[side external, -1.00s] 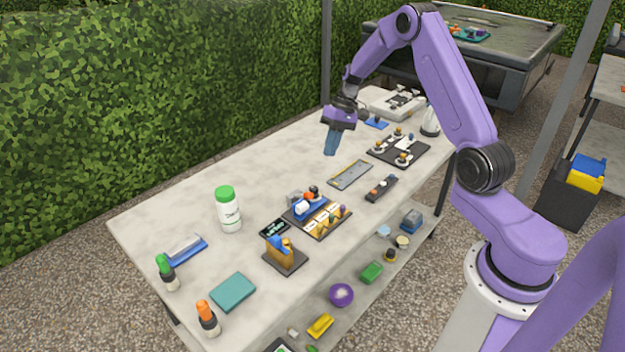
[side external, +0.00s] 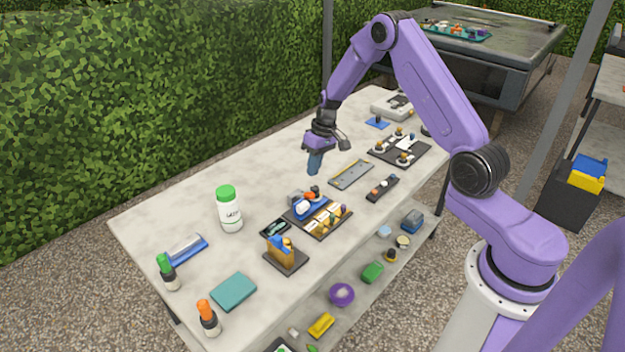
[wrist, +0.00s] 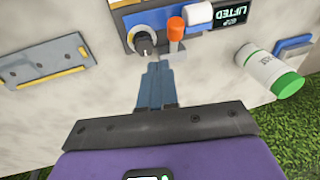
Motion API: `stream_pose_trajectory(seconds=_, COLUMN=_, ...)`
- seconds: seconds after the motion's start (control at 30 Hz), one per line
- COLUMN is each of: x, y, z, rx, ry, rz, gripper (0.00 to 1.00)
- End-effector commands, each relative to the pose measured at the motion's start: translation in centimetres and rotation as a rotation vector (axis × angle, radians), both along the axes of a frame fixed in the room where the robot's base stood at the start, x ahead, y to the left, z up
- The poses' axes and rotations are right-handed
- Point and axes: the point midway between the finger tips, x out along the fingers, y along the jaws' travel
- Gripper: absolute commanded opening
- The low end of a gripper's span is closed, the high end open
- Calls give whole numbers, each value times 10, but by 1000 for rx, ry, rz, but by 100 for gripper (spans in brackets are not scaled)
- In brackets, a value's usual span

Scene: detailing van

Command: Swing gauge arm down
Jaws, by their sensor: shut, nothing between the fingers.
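A small black display (wrist: 231,12) reads "LIFTED". My gripper (side external: 314,172) is shut and empty, pointing down just above and behind the unit. In the wrist view its fingertips (wrist: 153,66) are close to the knob and arm; whether they touch cannot be told.
A green-capped white bottle (side external: 229,212) stands to the left of the unit. A grey metal plate (side external: 351,175) lies to the right. An orange-and-blue holder (side external: 284,252) stands in front.

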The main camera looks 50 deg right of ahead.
Motion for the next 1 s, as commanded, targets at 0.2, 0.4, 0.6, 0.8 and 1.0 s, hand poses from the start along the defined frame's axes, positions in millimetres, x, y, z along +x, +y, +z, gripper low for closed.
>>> stream_pose_trajectory(seconds=0.2, x=-12, y=18, z=-20, rx=2, ry=2, rz=2, gripper=0)
stream_pose_trajectory(seconds=0.4, x=-16, y=23, z=-26, rx=1, ry=1, rz=1, gripper=0)
stream_pose_trajectory(seconds=0.6, x=-16, y=23, z=-26, rx=0, ry=0, rz=1, gripper=0)
stream_pose_trajectory(seconds=0.8, x=-21, y=23, z=-30, rx=2, ry=1, rz=-1, gripper=0)
stream_pose_trajectory(seconds=1.0, x=-34, y=23, z=-42, rx=1, ry=1, rz=-1, gripper=0)
